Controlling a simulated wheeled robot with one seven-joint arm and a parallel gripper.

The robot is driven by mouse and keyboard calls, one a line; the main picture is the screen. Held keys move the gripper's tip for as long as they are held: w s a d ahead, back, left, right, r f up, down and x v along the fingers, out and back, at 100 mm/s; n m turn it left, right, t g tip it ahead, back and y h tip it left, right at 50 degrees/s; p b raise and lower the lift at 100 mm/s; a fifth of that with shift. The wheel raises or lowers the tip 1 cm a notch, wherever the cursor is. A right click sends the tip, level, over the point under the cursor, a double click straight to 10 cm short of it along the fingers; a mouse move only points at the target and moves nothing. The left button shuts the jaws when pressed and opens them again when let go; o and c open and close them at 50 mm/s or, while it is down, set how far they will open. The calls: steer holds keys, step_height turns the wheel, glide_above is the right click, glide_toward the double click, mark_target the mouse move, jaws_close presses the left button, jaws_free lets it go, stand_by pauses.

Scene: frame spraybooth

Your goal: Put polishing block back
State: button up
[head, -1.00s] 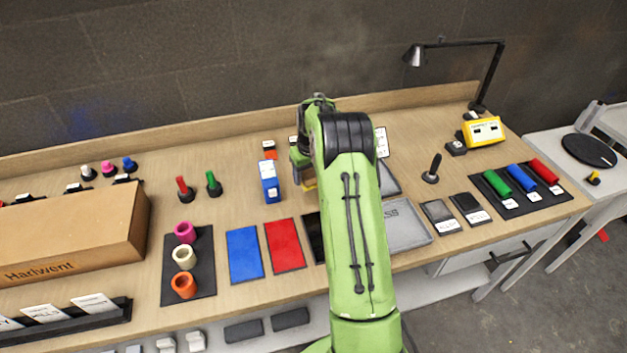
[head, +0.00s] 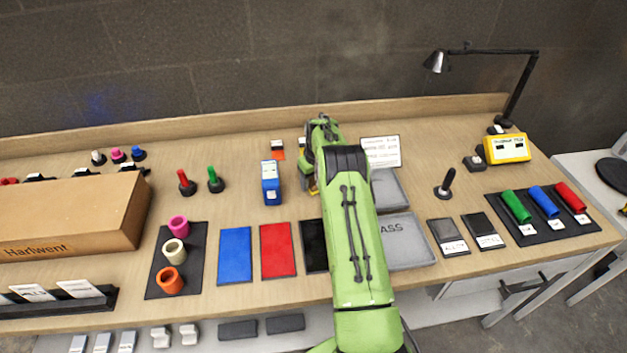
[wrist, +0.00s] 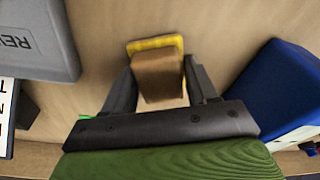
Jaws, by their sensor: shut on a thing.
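My gripper (wrist: 160,92) is shut on a brown block (wrist: 158,75), which I take for the polishing block. The block sits between the two fingers in the wrist view. A yellow patch (wrist: 150,44) shows at its far end; I cannot tell whether it is part of the block or lies under it. In the head view my gripper (head: 311,185) is low over the bench, just right of a blue box (head: 271,182). I cannot tell whether the block touches the bench.
The blue box (wrist: 282,98) stands close beside one finger in the wrist view, with a grey tray (wrist: 38,40) on the other side. Blue (head: 235,256) and red (head: 278,250) mats lie in front. A sign (head: 381,151) stands behind the arm. Bare bench lies left of the blue box.

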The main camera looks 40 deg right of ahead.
steer(key=shift+r, duration=0.1)
steer(key=shift+f, duration=0.2)
steer(key=o, duration=1.1)
